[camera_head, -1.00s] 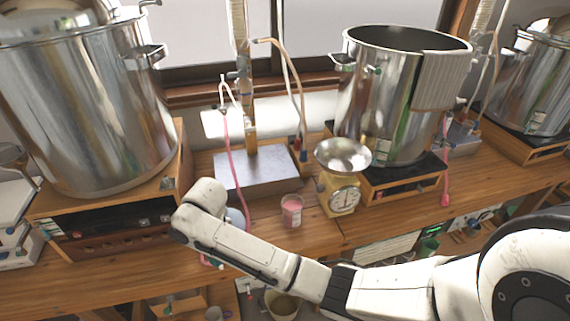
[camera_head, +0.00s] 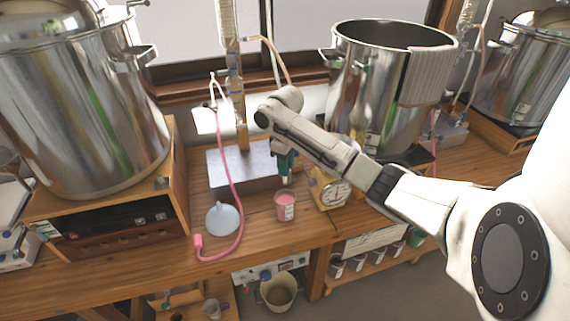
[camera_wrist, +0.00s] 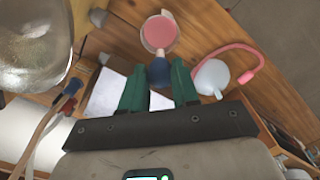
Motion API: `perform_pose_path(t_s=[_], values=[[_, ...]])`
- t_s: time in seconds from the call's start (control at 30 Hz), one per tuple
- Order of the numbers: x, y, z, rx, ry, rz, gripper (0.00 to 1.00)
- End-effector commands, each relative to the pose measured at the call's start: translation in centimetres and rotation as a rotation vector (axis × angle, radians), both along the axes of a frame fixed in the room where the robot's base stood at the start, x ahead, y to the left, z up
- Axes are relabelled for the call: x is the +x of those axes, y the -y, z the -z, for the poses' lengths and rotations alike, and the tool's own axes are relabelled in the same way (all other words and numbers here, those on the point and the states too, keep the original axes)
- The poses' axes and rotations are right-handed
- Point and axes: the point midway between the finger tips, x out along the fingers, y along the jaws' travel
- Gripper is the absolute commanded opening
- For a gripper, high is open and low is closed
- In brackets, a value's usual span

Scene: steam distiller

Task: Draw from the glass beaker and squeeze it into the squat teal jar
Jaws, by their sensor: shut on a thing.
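The glass beaker (camera_head: 286,208) holds pink liquid and stands upright on the wooden bench. In the wrist view the beaker (camera_wrist: 159,36) is just beyond my fingertips. My gripper (camera_head: 286,168) is above the beaker, pointing down. In the wrist view its green fingers (camera_wrist: 158,75) are closed on a dropper with a dark blue bulb (camera_wrist: 159,73). The dropper points towards the beaker; in the head view its pale tip is above the rim or just at it, and I cannot tell which. I cannot pick out the squat teal jar in either view now.
A pale blue funnel (camera_head: 222,218) and a pink hose (camera_head: 239,205) lie left of the beaker. A kitchen scale (camera_head: 333,192) stands close on its right, a metal-topped box (camera_head: 228,168) behind. Large steel pots (camera_head: 85,105) flank the area. The bench front is clear.

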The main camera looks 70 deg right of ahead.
Motion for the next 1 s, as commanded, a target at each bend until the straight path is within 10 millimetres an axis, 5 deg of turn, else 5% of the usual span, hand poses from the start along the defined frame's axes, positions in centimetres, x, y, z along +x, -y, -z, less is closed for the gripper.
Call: perform_pose_path(t_s=[0.7,1.0], values=[[0.1,-0.1,5.7,0.001,0.001,0.000,0.01],[0.1,0.0,6.2,0.000,0.001,0.000,0.01]])
